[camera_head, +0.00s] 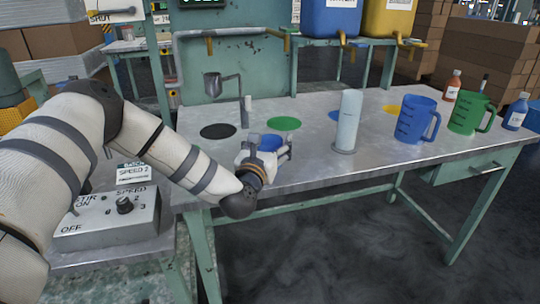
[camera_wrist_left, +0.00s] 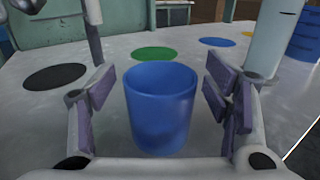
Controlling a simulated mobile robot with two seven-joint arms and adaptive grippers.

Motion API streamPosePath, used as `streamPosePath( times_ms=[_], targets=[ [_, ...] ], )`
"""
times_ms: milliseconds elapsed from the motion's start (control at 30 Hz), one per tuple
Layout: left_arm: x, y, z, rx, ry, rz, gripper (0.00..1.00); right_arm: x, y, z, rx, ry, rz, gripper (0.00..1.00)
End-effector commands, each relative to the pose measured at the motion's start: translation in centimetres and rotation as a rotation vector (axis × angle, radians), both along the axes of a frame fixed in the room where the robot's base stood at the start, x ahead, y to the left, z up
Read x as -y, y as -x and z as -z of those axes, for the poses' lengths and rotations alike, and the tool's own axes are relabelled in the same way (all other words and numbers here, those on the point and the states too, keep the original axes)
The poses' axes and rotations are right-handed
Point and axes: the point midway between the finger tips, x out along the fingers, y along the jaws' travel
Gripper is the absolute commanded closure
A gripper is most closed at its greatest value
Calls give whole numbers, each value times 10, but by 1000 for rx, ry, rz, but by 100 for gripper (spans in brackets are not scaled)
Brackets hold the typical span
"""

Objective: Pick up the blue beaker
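The blue beaker (camera_wrist_left: 160,112) stands upright on the metal table, between the open fingers of my left gripper (camera_wrist_left: 160,105). In the wrist view there is a gap between the beaker and the finger pads on both sides. In the head view my left gripper (camera_head: 265,155) is at the table's front edge, and only the upper part of the blue beaker (camera_head: 270,142) shows behind it. My right gripper is not in either view.
A white cylinder (camera_head: 348,120) stands on the table to the right. A blue pitcher (camera_head: 412,120) and a green pitcher (camera_head: 467,114) stand farther right, near small bottles. Black (camera_head: 218,131) and green (camera_head: 284,123) discs mark the tabletop behind the gripper. A control box (camera_head: 110,220) sits front left.

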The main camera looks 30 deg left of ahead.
Motion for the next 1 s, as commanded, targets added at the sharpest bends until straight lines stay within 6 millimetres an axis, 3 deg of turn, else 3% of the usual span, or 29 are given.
streamPosePath(
  times_ms=[33, 200, 233, 500, 633, 767, 967, 1000],
  targets=[
    [0, 0, 0, 0, 0, 0, 40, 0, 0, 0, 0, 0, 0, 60],
    [0, 0, 0, 0, 0, 0, 79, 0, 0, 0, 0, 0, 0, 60],
    [0, 0, 0, 0, -1, 0, 80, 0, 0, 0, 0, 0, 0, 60],
    [0, 0, -1, 1, -1, 0, 81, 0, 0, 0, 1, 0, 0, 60],
    [0, 0, -14, 4, 0, -2, 81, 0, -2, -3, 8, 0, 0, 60],
    [5, 3, -44, 10, 3, 2, 81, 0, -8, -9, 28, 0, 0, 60],
    [46, 31, -103, 13, 2, 6, 81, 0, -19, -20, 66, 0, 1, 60],
    [59, 38, -103, 6, 1, 8, 81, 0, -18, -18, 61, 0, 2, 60]
  ],
)
